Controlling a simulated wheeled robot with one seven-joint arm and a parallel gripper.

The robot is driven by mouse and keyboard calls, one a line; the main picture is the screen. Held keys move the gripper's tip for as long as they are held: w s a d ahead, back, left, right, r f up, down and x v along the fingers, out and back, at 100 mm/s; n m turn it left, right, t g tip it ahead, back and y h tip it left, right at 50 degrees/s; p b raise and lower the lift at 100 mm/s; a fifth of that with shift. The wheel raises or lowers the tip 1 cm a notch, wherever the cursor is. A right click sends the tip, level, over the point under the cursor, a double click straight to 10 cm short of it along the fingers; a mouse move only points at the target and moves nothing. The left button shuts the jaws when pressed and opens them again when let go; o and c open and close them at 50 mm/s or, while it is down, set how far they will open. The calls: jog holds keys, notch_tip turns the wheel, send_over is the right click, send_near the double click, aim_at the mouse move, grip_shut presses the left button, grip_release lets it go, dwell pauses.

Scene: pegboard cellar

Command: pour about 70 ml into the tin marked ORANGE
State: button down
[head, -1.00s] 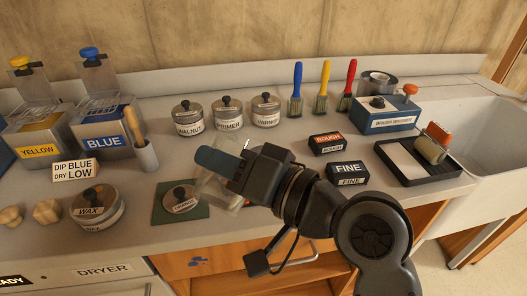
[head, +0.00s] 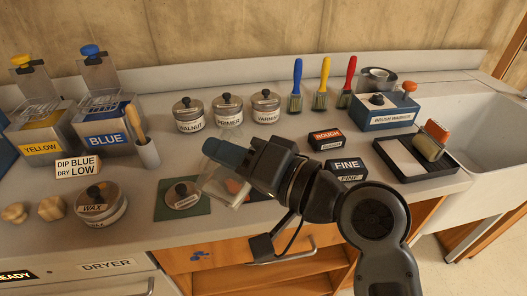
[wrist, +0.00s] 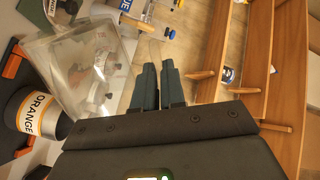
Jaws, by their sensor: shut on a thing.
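My gripper (head: 222,152) is shut on a clear jug (head: 220,187), which hangs in the air over the front of the counter. In the wrist view the jug (wrist: 95,75) is left of my fingers (wrist: 153,90) and looks tilted. I cannot tell whether liquid is in it. In the wrist view the tin marked ORANGE (wrist: 38,113) is below and left of the jug.
Lidded tins WALNUT (head: 189,115), PRIMER (head: 228,111) and VARNISH (head: 266,107) stand behind. A WAX tin (head: 101,205) is left. ROUGH (head: 326,141) and FINE (head: 346,170) blocks, a roller tray (head: 415,160) and a sink (head: 495,140) are right.

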aim_at(214, 196)
jog(key=shift+w+d+r+m+p, duration=0.35)
jog(key=shift+w+r+m+p, duration=0.4)
jog(key=shift+p, duration=0.35)
dwell(1.5)
jog(key=shift+f, duration=0.2)
jog(key=s+f+n+b, duration=0.1)
jog(key=b, duration=0.1)
jog(key=s+a+f+n+b, duration=0.1)
jog(key=n+b, duration=0.1)
jog(key=b, duration=0.1)
jog(key=s+f+n+b, duration=0.1)
jog(key=f+b, duration=0.1)
jog(key=shift+s+a+n, duration=0.1)
jog(key=shift+a+n, duration=0.15)
jog(key=shift+n, duration=0.1)
jog(key=shift+a+r, duration=0.1)
jog(key=shift+r, duration=0.15)
jog(key=shift+s+a+f+n+b, duration=0.2)
jog(key=shift+s+f+n+b, duration=0.3)
jog(key=shift+f+n+b, duration=0.55)
jog(key=shift+s+a+r, duration=0.1)
jog(key=shift+r, duration=0.15)
jog(key=shift+b, duration=0.3)
jog(key=s+a+f+n+t+b, duration=0.1)
jog(key=s+f+n+b, duration=0.4)
jog(key=b, duration=0.6)
notch_tip(214, 196, down, 2)
jog(key=shift+s+a+f+n, duration=0.2)
jog(key=shift+s+a+n, duration=0.1)
jog(key=shift+a+n, duration=0.6)
